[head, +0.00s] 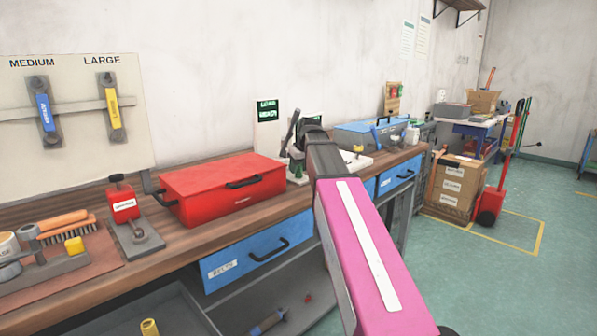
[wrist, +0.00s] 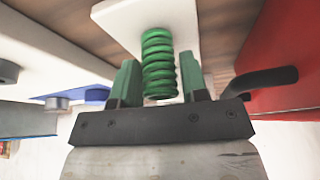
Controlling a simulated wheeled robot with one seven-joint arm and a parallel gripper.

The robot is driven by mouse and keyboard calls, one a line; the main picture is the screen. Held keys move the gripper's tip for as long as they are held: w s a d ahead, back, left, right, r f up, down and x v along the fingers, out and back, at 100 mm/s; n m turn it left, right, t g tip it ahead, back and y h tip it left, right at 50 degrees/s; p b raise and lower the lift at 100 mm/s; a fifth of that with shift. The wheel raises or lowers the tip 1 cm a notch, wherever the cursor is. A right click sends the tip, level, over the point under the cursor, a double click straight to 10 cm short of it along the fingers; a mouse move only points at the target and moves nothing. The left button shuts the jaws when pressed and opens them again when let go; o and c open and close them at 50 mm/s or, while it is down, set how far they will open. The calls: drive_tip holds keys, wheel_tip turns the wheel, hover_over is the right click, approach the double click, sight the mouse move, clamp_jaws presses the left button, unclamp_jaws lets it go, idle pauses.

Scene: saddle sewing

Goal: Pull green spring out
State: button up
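The green coil spring (wrist: 159,65) stands out from a white plate (wrist: 180,18) in the wrist view. My gripper (wrist: 158,78) has its two green fingers on either side of the spring, with the coils between them. The fingers look spread, with a narrow gap at the right finger; contact on the left is hard to tell. The spring's far end meets the plate. In the head view, my pink and grey arm reaches over the bench and hides most of the gripper and spring.
A red toolbox (head: 222,188) with a black handle sits close left of my arm; its side also shows in the wrist view (wrist: 280,55). A screen with green text (head: 267,110) stands behind. A blue-grey case (head: 365,134) lies to the right on the wooden bench (head: 160,235).

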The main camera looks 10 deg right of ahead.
drive_tip(key=c, duration=0.5)
drive_tip(key=shift+c, duration=0.2)
drive_tip(key=shift+r, duration=2.7)
